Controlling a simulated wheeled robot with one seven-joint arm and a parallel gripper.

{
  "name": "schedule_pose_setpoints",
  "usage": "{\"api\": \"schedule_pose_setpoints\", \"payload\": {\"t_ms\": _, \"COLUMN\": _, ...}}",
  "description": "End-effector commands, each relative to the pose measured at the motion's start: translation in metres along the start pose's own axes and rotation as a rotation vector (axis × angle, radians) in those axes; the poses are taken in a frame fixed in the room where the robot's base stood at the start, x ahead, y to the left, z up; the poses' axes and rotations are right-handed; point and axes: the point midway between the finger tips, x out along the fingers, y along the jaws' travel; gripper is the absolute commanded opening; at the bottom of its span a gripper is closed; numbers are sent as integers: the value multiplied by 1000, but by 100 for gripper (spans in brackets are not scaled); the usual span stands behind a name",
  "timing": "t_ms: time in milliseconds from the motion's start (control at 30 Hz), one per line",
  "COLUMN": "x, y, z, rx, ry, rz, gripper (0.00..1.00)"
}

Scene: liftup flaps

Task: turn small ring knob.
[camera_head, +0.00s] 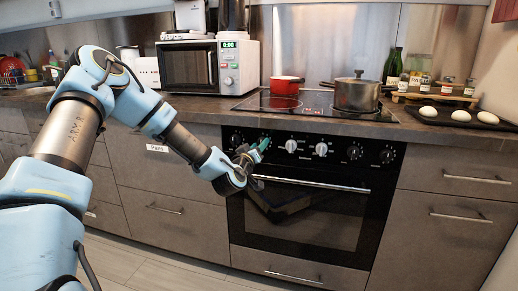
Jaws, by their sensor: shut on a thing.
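The black oven front carries a row of knobs on its control panel (306,146). Two white knobs (291,146) (321,149) are in the middle, and black knobs (354,152) (387,156) are to their right. Another black knob (237,138) is at the far left. My gripper (261,146), with teal fingertips, reaches in from the left and is shut on a knob between the far-left one and the white pair. The fingers hide most of that knob, so its angle cannot be told. I cannot read which knob is marked for the small ring.
The oven door handle (312,184) runs just below my gripper. On the hob (318,101) stand a red pot (286,85) and a steel pot (356,94). A microwave (190,66) stands on the counter to the left. The space in front of the oven is clear.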

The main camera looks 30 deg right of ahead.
Motion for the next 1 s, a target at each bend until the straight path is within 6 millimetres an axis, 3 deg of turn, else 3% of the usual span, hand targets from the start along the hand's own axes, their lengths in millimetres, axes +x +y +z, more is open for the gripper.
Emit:
{"api": "schedule_pose_setpoints", "payload": {"t_ms": 667, "x": 0, "y": 0, "z": 0, "rx": -87, "ry": 5, "rz": 0, "gripper": 0}}
{"api": "schedule_pose_setpoints", "payload": {"t_ms": 700, "x": 0, "y": 0, "z": 0, "rx": -87, "ry": 5, "rz": 0, "gripper": 46}}
{"api": "schedule_pose_setpoints", "payload": {"t_ms": 933, "x": 0, "y": 0, "z": 0, "rx": -86, "ry": 5, "rz": 0, "gripper": 72}}
{"api": "schedule_pose_setpoints", "payload": {"t_ms": 1000, "x": 0, "y": 0, "z": 0, "rx": -86, "ry": 5, "rz": 0, "gripper": 75}}
